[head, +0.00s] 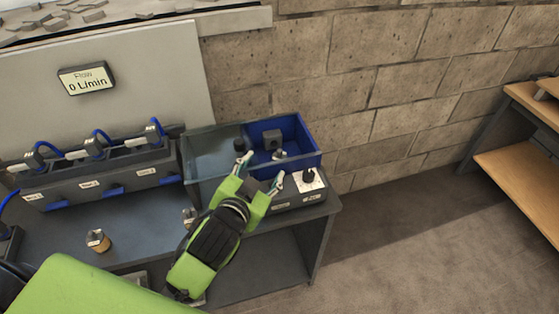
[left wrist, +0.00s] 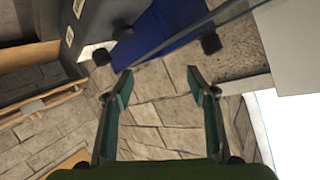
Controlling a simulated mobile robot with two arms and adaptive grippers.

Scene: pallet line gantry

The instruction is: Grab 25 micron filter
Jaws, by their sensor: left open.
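No label reading 25 micron is legible, so I cannot tell which item is that filter. A bin with a grey compartment (head: 212,150) and a blue compartment (head: 305,148) stands on the bench. A dark block (head: 272,138) and a small metallic piece (head: 280,154) are in the blue part. A small dark piece (head: 239,145) shows in the grey part. My left gripper (head: 262,170) is open and empty over the bin's front edge. In the left wrist view, nothing is between its fingers (left wrist: 160,82); the blue bin (left wrist: 165,28) lies beyond them. My right gripper is not in view.
A labelled box with a black knob (head: 308,175) sits right of the gripper. A small brass-coloured cylinder (head: 97,240) stands on the bench (head: 140,225). A row of housings with blue tubes (head: 105,170) is at left, below a flow display (head: 86,78). A wooden shelf (head: 520,170) is far right.

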